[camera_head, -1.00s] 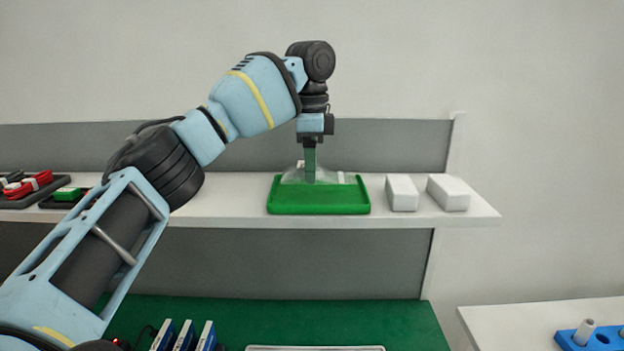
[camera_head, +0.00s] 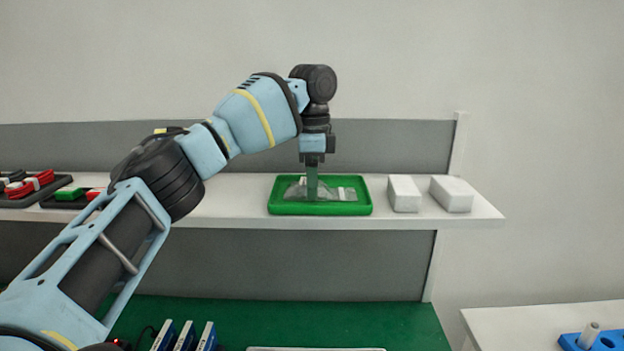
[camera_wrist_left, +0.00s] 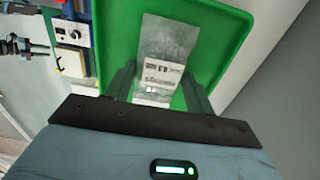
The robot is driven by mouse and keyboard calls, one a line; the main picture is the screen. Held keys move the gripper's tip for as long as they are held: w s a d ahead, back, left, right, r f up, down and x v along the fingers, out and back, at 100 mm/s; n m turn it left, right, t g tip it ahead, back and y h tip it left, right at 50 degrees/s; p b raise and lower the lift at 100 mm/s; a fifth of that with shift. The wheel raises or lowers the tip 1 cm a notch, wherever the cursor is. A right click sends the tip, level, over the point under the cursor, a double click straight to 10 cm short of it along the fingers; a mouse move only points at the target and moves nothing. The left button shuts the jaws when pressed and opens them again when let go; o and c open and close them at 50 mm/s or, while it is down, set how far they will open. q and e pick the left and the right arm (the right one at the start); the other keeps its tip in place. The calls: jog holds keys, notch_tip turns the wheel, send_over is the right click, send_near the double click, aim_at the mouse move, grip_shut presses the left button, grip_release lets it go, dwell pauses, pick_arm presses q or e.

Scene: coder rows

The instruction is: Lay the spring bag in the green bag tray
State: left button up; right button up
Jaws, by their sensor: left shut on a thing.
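The spring bag (camera_head: 326,193) is a clear flat bag with a white label. It is low inside the green bag tray (camera_head: 320,209) on the shelf; whether it touches the floor I cannot tell. My left gripper (camera_head: 312,196) points straight down into the tray and is shut on the bag. In the left wrist view the bag (camera_wrist_left: 168,42) shows between the fingers of my left gripper (camera_wrist_left: 155,85), with its printed label towards me and the green tray (camera_wrist_left: 225,45) behind it. My right gripper is not in view.
Two white boxes (camera_head: 404,194) (camera_head: 451,194) stand on the shelf (camera_head: 235,205) just right of the tray. Dark trays with red and green items (camera_head: 40,185) are at the shelf's left. A green work surface (camera_head: 330,322) lies below.

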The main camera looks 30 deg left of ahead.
pick_arm(q)
jog(key=o, duration=1.1)
jog(key=shift+f, duration=0.1)
jog(key=shift+r, duration=0.4)
notch_tip(320, 180, up, 7)
jog(key=shift+f, duration=0.1)
jog(key=shift+r, duration=2.35)
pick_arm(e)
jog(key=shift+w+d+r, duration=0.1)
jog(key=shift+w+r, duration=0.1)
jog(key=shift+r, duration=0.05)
